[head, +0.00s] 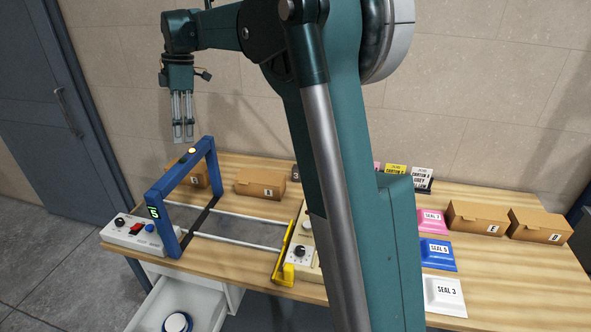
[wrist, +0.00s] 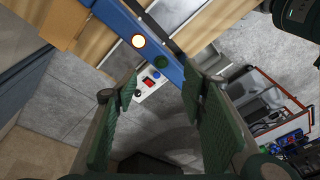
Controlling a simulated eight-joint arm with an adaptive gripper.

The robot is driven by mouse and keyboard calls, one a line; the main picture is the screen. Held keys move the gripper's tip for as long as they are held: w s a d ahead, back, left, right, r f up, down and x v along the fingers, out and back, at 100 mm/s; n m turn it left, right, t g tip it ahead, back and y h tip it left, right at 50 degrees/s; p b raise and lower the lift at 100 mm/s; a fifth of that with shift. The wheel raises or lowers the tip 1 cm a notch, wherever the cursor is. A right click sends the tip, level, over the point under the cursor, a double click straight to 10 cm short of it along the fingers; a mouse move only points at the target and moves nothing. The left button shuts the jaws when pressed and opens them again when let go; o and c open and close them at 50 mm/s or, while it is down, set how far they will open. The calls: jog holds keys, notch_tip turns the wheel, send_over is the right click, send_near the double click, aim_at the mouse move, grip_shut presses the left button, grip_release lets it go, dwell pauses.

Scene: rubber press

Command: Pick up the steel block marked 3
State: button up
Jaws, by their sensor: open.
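A small dark block with a "3" on it (head: 295,173) stands at the back of the table, beside the right end of a cardboard box. My own arm covers part of it, so I cannot tell for sure that it is steel. My gripper (head: 183,140) hangs high at the left, pointing down, above and behind the blue frame and well apart from the block. In the wrist view my gripper (wrist: 160,92) is open with nothing between its fingers. No marked block shows in that view.
A blue gate-like frame (head: 163,195) with rails and a control box (head: 137,233) stands at the table's left. Cardboard boxes (head: 260,185) line the back. Coloured seal blocks (head: 444,294) lie right of my arm. A drawer (head: 180,308) is open at the front.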

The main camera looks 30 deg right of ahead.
jog(key=w+d+m+h+p, duration=0.1)
jog(key=w+d+m+p, duration=0.15)
jog(key=d, duration=0.95)
jog(key=w+d+m+p, duration=0.2)
jog(key=d+m, duration=0.1)
jog(key=d, duration=1)
jog(key=m+h+p, duration=0.1)
jog(key=m+p, duration=0.3)
send_over(297, 167)
jog(key=shift+n+t, duration=0.25)
jog(key=shift+t, duration=0.15)
notch_tip(297, 167, down, 25)
jog(key=shift+w+f, duration=0.1)
jog(key=shift+f, duration=0.45)
jog(key=shift+f, duration=0.1)
jog(key=shift+f, duration=1.2)
jog(key=shift+f, duration=0.1)
jog(key=shift+f, duration=2.5)
